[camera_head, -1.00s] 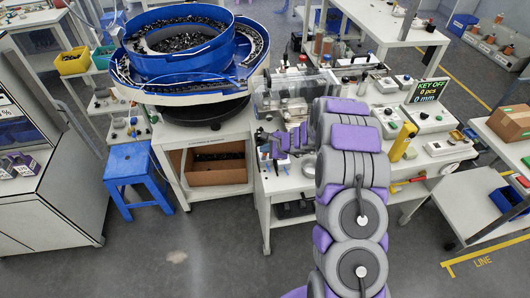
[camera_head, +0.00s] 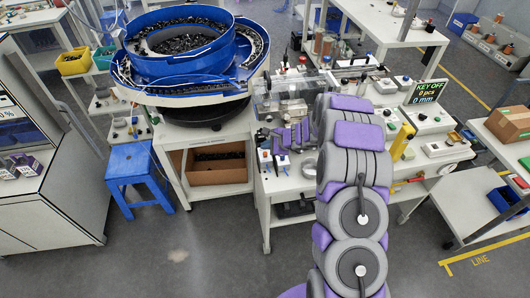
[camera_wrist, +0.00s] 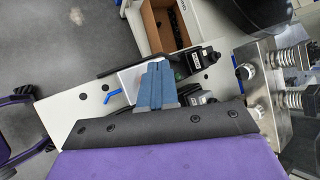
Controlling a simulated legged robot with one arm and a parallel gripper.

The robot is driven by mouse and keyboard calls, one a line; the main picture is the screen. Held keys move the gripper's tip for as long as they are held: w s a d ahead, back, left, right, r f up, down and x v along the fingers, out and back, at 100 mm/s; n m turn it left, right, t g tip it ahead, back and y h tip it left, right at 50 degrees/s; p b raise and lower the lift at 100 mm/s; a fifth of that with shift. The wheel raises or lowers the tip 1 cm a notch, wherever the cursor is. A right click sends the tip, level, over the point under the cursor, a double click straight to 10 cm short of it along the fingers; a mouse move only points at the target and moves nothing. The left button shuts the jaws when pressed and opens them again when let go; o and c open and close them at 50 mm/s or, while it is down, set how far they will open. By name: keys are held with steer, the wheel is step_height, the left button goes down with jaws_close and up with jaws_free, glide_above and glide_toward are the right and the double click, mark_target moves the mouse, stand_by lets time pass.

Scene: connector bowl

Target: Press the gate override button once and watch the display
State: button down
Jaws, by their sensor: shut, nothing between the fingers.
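My gripper (camera_head: 287,140) is over the left part of the white workbench (camera_head: 268,206), left of my arm. In the wrist view its blue fingers (camera_wrist: 158,86) are together with nothing between them. Just beyond the fingertips is a small dark box with a white label (camera_wrist: 196,61). A small green spot (camera_wrist: 180,73) shows beside it, partly behind the fingers. I cannot tell which control is the gate override button, nor whether the fingers touch anything.
A white block with a blue lever (camera_wrist: 112,96) is left of the fingers. Metal fittings (camera_wrist: 290,99) stand close on the right. The blue bowl feeder (camera_head: 185,62) is left of the bench, above a cardboard box (camera_head: 218,172). A blue stool (camera_head: 137,176) stands on the floor.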

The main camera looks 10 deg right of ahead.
steer(key=shift+r+p, duration=1.2)
steer(key=shift+r, duration=0.85)
